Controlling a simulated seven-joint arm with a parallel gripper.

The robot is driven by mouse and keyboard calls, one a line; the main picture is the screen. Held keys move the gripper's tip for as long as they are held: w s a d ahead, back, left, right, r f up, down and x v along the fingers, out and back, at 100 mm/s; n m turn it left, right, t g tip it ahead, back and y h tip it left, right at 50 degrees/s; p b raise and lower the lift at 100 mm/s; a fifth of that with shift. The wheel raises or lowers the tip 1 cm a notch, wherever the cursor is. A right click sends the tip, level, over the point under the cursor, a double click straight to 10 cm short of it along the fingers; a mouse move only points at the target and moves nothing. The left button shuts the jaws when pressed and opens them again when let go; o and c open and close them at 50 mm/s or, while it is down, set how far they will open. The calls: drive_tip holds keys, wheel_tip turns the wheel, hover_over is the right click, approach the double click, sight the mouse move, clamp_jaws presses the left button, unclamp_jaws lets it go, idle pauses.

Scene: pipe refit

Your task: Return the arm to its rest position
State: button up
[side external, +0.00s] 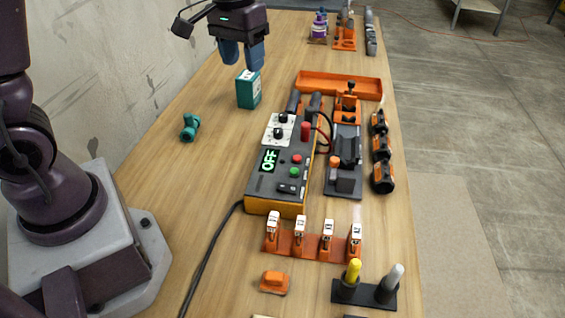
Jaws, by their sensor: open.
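My gripper (241,55) is at the top of the side external view, with its blue fingers pointing down. Its jaws are open and nothing shows between them. It hangs above the wooden table (165,215), just above and behind a teal box (248,89) with a pale top. The box stands upright on the table. Whether the fingertips are clear of the box in depth is hard to tell.
A control box (267,203) showing "OFF" stands mid-table, with a cable at its left. Around it are a teal fitting (190,127), an orange tray (338,84), black-and-orange clamps (382,150) and an orange rack (312,247). The left table strip is mostly clear beside the wall.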

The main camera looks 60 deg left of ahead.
drive_tip(key=s+d+r+m+t, duration=0.2)
drive_tip(key=s+d+r, duration=0.1)
drive_tip(key=s, duration=0.5)
drive_tip(key=s+d+r+m+t, duration=0.1)
drive_tip(key=s+d+r+t, duration=0.1)
drive_tip(key=s, duration=0.6)
wheel_tip(320, 180, up, 3)
drive_tip(key=shift+d+f+m+t, duration=0.15)
drive_tip(key=shift+d+m+t, duration=0.25)
drive_tip(key=shift+d, duration=0.35)
idle(0.6)
